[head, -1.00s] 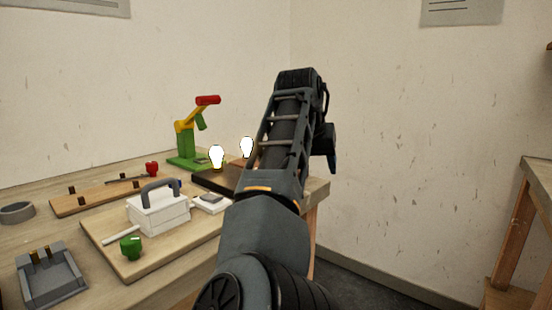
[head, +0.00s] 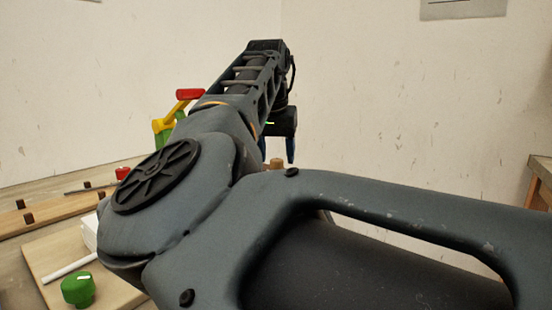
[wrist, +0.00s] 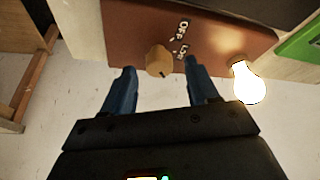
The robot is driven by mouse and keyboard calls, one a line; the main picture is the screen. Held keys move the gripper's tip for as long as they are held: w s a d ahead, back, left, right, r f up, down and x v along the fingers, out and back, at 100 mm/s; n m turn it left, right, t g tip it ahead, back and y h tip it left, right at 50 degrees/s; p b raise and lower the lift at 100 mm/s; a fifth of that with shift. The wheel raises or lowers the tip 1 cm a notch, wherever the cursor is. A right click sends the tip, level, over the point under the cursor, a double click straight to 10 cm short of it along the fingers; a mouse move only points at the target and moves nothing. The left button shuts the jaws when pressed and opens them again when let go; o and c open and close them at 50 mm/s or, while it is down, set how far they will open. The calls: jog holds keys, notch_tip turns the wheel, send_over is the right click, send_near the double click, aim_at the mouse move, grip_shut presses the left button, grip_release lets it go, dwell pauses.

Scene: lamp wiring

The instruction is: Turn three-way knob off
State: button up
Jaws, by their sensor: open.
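The three-way knob (wrist: 159,61) is a tan round knob on a reddish-brown panel (wrist: 125,33) in the wrist view. Light markings, one reading OFF, are printed beside it. A lit bulb (wrist: 247,84) stands to the right of the knob on the same panel. My gripper (wrist: 163,72) has its two blue fingers apart, with the knob between and just beyond their tips. Whether a finger touches the knob I cannot tell. In the head view a small part of the knob (head: 277,163) shows below my gripper (head: 277,163); my arm hides the panel and bulbs.
A green knob (head: 78,290) and a white stick (head: 70,268) lie on a wooden board at lower left. A red-yellow-green stand (head: 168,125) is behind my arm. In the wrist view a green piece (wrist: 298,43) borders the panel's right.

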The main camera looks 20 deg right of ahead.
jog(key=shift+w+d+f, duration=0.1)
jog(key=shift+w+f, duration=0.05)
jog(key=shift+f, duration=0.25)
jog(key=c, duration=1)
jog(key=shift+c, duration=0.2)
